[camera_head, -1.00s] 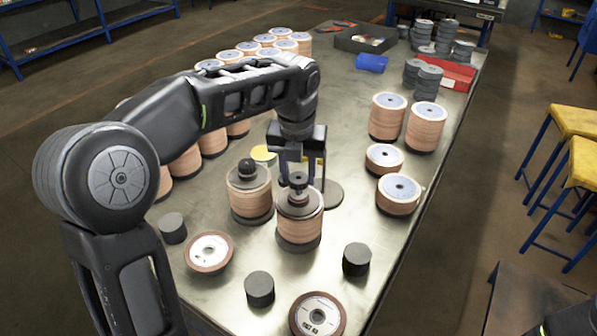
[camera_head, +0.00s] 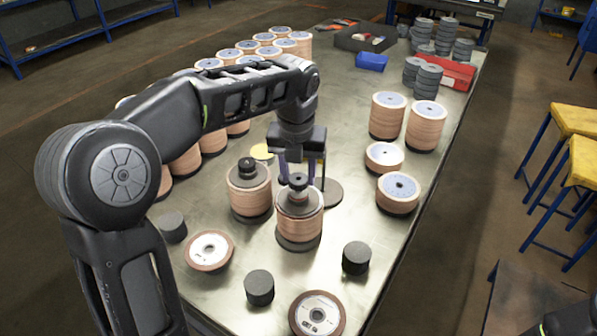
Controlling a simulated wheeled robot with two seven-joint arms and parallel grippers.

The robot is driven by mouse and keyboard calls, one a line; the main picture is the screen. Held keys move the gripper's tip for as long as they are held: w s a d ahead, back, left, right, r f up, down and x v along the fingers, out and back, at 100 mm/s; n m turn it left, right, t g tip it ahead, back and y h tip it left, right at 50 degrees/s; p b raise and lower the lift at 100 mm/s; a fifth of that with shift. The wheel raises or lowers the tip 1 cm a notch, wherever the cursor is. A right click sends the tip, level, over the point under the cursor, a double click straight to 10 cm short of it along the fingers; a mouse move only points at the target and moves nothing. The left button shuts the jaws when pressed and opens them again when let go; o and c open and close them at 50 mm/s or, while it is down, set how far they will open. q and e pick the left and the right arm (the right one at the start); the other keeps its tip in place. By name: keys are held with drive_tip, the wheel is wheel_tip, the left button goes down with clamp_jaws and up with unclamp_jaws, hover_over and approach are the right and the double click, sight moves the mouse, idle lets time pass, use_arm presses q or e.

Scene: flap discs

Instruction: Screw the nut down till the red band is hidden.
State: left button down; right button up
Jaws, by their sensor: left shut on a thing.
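A stack of tan flap discs (camera_head: 299,222) stands upright on a dark round base near the middle of the table. A dark cap plate lies on the stack, with a dark knob-like nut (camera_head: 298,181) at its centre. My left gripper (camera_head: 297,176) points down from above, its fingers around the nut and shut on it. A red band cannot be made out at this size, and the fingers partly cover the nut's surroundings. A similar capped stack (camera_head: 249,191) with its own dark knob stands just to the left. My right gripper is out of view.
Dark cylinders (camera_head: 260,288) and loose discs (camera_head: 208,250) lie in front. Two taller stacks (camera_head: 425,126) and two low stacks (camera_head: 398,192) stand on the right. The metal table (camera_head: 350,215) has bare space right of the held stack.

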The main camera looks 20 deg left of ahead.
use_arm(q)
drive_tip(key=shift+f+b, duration=0.4)
drive_tip(key=shift+f, duration=0.45)
idle(0.7)
drive_tip(key=c, duration=0.7)
unclamp_jaws()
drive_tip(key=shift+c, duration=0.2)
drive_tip(key=shift+s+d+r+b, duration=0.1)
drive_tip(key=shift+s+r, duration=0.1)
drive_tip(key=shift+r, duration=1.1)
drive_tip(key=shift+s+r+b, duration=0.1)
drive_tip(key=shift+s+r, duration=0.1)
drive_tip(key=shift+r, duration=1.05)
drive_tip(key=shift+s+d+r+b, duration=0.1)
drive_tip(key=shift+s+r, duration=0.1)
drive_tip(key=shift+r, duration=1.1)
drive_tip(key=shift+c, duration=0.4)
